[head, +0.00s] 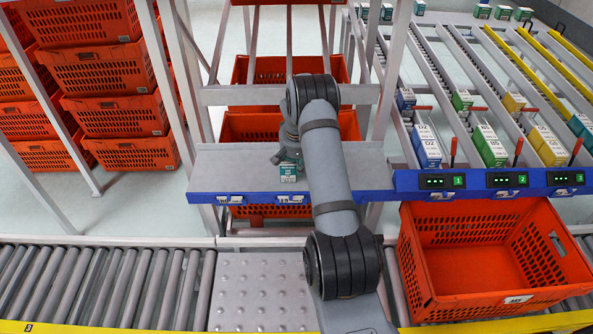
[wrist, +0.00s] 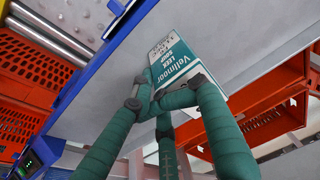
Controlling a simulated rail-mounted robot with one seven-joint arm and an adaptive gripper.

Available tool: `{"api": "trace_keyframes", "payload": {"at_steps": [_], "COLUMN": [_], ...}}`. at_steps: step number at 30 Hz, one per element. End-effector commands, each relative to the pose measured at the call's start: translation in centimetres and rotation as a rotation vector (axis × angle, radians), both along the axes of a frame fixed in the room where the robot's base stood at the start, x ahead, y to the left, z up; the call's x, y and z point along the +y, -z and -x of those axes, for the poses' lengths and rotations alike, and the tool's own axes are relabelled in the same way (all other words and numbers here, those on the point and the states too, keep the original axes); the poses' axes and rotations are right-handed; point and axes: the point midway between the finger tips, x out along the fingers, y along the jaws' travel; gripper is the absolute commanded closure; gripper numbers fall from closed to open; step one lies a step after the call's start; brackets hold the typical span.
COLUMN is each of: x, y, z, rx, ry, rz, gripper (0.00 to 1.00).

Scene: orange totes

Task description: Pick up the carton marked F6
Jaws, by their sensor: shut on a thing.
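A teal-and-white carton (head: 288,172) is at the grey shelf with the blue front edge, below my gripper (head: 287,153). Part of the carton is hidden behind the fingers. I cannot read an F6 mark on it, and I cannot tell whether it touches the shelf (head: 232,172).
Sloped lanes at the right hold a blue carton (head: 426,146), a green carton (head: 489,146) and a yellow carton (head: 548,146). An empty orange tote (head: 490,307) stands on the front roller conveyor (head: 100,285). Stacked orange totes (head: 105,70) stand at the left. Metal posts flank the shelf.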

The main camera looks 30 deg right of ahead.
Motion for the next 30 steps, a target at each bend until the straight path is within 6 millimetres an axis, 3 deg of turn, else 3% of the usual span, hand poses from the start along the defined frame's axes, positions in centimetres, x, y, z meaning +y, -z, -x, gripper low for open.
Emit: {"api": "trace_keyframes", "payload": {"at_steps": [14,25,30], "x": [0.0,0.0,0.0], "y": [-0.2,-5.2,-6.2], "z": [-0.1,-0.1,0.0], "rx": [-0.001,-0.002,0.0], "ry": [0.0,0.0,0.0], "rz": [0.0,0.001,0.0], "gripper": [1.0,1.0,1.0]}}
